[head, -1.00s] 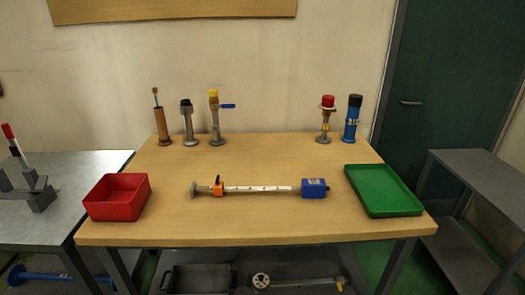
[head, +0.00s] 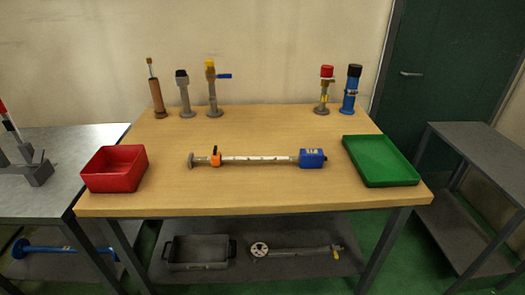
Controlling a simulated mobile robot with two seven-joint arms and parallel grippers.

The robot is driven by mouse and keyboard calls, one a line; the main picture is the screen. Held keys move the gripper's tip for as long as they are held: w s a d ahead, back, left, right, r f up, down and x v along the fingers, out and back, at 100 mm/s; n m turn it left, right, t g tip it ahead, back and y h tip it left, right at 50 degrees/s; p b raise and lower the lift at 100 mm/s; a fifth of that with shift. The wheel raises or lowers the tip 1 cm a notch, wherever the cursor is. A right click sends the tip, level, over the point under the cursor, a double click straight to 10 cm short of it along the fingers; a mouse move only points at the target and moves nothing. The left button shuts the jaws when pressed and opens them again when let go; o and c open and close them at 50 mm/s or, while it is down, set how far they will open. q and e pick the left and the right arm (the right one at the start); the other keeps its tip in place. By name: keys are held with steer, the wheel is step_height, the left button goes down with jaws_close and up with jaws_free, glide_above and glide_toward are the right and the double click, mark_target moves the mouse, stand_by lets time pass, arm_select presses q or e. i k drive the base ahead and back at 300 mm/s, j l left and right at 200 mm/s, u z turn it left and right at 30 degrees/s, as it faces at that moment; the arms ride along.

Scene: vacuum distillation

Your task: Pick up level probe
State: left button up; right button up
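The long instrument lying across the middle of the wooden table looks like the level probe (head: 258,160). It has a pale rod with dark marks, a blue box (head: 312,158) at its right end, an orange collar (head: 215,158) and a grey flanged end (head: 194,160) at the left. It lies flat and nothing touches it. Neither of my grippers shows in the head view.
A red bin (head: 114,180) is at the table's left and a green tray (head: 381,180) at its right. Several upright fittings stand along the back edge. The lower shelf holds a grey tray (head: 198,265) and a metal part (head: 298,253). Grey side tables flank the wooden table.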

mark_target(307, 159)
steer(key=i+l+z, duration=0.35)
steer(key=i+l, duration=0.95)
steer(key=l, duration=0.05)
